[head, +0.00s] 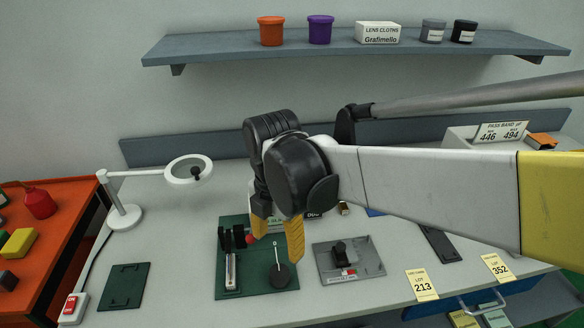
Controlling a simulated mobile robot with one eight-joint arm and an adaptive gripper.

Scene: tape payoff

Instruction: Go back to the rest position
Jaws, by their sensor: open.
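My gripper (277,236) has two yellow fingers pointing down, with a visible gap between them. It is open, and I see nothing held between the fingers. It hangs over the green fixture plate (246,289) on the bench. The plate carries black blocks, a slim pale strip and a round dark base with a thin needle (279,274). A red round part (252,239) shows right by the left finger; I cannot tell whether they touch. My black wrist and white arm hide the bench behind them.
A grey fixture (349,262) sits right of the plate. A ring lamp (188,170) stands left, near a dark green mat (124,286). Tags (421,286) hang at the front edge. A wall shelf (350,45) holds cups and a box. An orange cart (40,240) stands left.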

